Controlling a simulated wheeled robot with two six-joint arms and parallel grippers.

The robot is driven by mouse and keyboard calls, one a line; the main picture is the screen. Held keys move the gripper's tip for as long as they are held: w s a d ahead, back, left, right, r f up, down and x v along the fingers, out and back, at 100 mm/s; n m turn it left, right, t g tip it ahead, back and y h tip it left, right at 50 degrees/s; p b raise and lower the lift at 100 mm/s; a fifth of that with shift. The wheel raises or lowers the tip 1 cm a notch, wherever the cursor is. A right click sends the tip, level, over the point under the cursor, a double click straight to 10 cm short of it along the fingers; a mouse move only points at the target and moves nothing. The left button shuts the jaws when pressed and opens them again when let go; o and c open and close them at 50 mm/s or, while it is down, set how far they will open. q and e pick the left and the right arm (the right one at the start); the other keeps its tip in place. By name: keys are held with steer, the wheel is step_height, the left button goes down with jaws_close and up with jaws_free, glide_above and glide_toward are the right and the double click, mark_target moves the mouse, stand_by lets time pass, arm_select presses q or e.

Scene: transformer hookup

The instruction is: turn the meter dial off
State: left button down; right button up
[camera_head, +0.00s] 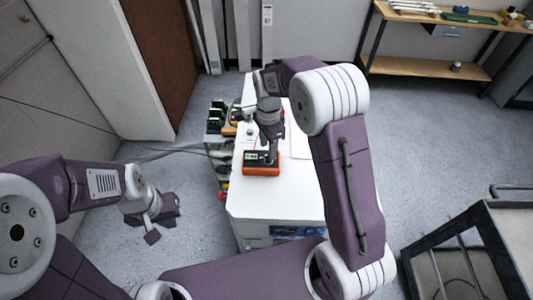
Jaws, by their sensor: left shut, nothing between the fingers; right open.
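The meter (261,169) is an orange box with a dark face and a small pale display. It lies on the white top of a workbench (272,203). My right gripper (270,158) is over the meter's face, at its upper right part; it is open, and I cannot tell whether it touches the dial. The dial is hidden by the gripper, so its setting does not show. My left gripper (163,222) is shut and empty, off the bench's left side above the floor.
A wooden shelf (430,70) stands at the back right. A dark metal frame (470,250) is at the lower right. The bench's front part is clear.

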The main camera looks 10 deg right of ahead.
steer(key=f, duration=0.4)
steer(key=shift+w+d+f, duration=0.1)
steer(key=shift+w+f, duration=0.1)
steer(key=shift+f, duration=0.1)
steer(key=shift+s+f, duration=0.2)
steer(key=shift+f, duration=0.05)
steer(key=shift+w, duration=0.15)
jaws_close()
steer(key=shift+n+p, duration=0.5)
steer(key=shift+n, duration=0.4)
stand_by(0.7)
jaws_free()
